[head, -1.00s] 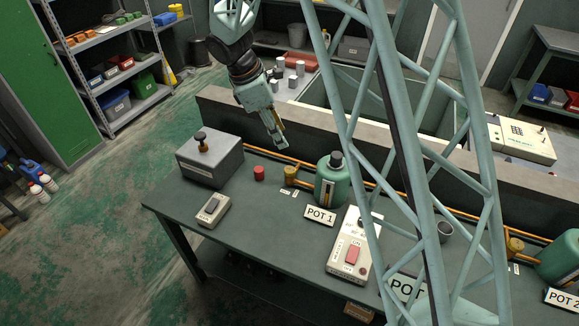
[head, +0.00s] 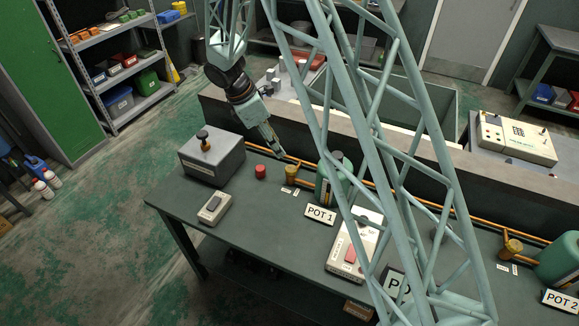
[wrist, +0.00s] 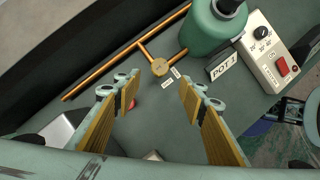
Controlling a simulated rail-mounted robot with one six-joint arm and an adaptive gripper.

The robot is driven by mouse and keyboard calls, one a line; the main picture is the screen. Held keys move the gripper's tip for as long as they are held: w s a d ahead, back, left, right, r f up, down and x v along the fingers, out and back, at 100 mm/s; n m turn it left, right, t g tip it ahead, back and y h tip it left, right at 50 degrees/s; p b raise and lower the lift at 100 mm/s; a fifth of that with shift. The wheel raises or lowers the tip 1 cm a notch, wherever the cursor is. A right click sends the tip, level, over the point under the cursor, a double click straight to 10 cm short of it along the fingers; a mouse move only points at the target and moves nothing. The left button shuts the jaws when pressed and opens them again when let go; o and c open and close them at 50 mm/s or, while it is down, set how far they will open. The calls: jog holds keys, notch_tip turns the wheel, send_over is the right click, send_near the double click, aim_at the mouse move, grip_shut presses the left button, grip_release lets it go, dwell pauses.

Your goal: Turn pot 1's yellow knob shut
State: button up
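Pot 1's yellow knob (head: 291,172) sits on the copper pipe just left of the green pot 1 (head: 326,187), behind the "POT 1" label (head: 320,215). The knob also shows as a round brass disc in the wrist view (wrist: 160,67), on a pipe branch left of pot 1 (wrist: 211,28). My gripper (head: 279,153) is above and behind the knob in the head view, apart from it. In the wrist view my gripper (wrist: 158,93) is open and empty, its two fingers spread, with the knob beyond the fingertips between them. Pot 1 is partly hidden by a lattice beam in the head view.
A red cap (head: 260,172) stands left of the knob, beside a grey box (head: 211,158) with a black-topped handle. A control box with a red switch (head: 350,255) is right of pot 1. A low wall (head: 390,160) runs behind the bench.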

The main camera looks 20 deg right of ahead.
aim_at(291, 168)
jog(key=shift+d+f, duration=0.1)
jog(key=shift+f, duration=0.05)
jog(key=shift+x, duration=6.7)
jog(key=shift+c, duration=0.2)
jog(key=c, duration=0.8)
